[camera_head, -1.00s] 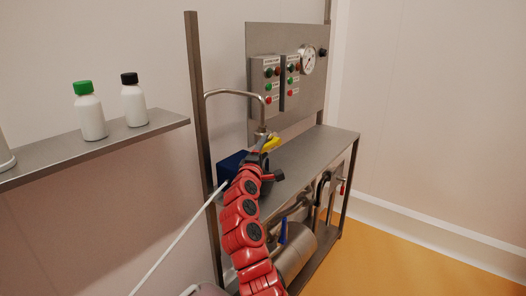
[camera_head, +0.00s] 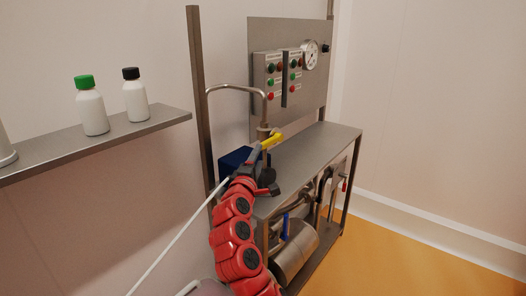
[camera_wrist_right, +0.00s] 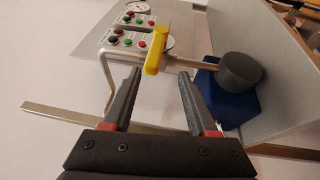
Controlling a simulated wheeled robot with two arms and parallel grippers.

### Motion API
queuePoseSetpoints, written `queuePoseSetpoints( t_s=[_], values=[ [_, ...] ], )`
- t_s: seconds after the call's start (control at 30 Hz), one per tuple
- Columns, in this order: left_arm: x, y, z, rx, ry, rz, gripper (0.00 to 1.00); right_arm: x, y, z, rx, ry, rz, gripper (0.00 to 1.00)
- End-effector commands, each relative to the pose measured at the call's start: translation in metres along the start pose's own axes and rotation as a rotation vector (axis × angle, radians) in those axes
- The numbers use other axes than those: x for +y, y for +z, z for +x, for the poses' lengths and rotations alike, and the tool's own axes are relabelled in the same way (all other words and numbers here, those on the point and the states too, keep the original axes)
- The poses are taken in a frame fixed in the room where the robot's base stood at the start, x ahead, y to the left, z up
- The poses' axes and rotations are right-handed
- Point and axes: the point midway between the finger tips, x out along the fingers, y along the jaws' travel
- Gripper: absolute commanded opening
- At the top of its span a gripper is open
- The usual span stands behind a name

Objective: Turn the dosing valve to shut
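The dosing valve's yellow handle (camera_head: 273,140) sits on the bent steel pipe above the bench; in the head view it points up to the right. In the right wrist view the handle (camera_wrist_right: 155,52) stands just beyond and between my fingertips, its near end close to them. My right gripper (camera_head: 257,158) is behind the handle's near end. Its two fingers (camera_wrist_right: 160,75) are apart in the wrist view, with no grip on the handle visible. Whether a finger touches it I cannot tell. My left gripper is not in view.
A blue box (camera_head: 233,158) and a dark round part (camera_wrist_right: 240,68) are close beside my right gripper. A panel (camera_head: 289,75) with buttons and a gauge stands behind the steel bench (camera_head: 315,147). Bottles stand on a shelf (camera_head: 150,129) at left.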

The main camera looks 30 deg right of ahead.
Motion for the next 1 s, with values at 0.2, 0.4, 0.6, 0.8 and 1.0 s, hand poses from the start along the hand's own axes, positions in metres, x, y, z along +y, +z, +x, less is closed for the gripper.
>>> queuePoseSetpoints(
  t_s=[0.2,0.4,0.6,0.8,1.0],
  values=[
    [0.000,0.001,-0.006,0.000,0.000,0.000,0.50,-0.001,-0.001,-0.052,0.004,0.004,-0.001,0.57],
    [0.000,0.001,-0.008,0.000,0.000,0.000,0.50,-0.001,0.000,-0.085,0.000,0.001,-0.001,0.57],
    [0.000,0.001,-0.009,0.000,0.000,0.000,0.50,0.000,0.000,-0.096,0.001,0.001,0.001,0.57],
    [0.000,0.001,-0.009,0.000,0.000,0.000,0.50,0.000,0.000,-0.095,-0.001,0.000,0.001,0.57],
    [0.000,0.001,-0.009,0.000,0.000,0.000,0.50,0.000,0.000,-0.095,-0.001,0.000,0.001,0.57]
  ],
)
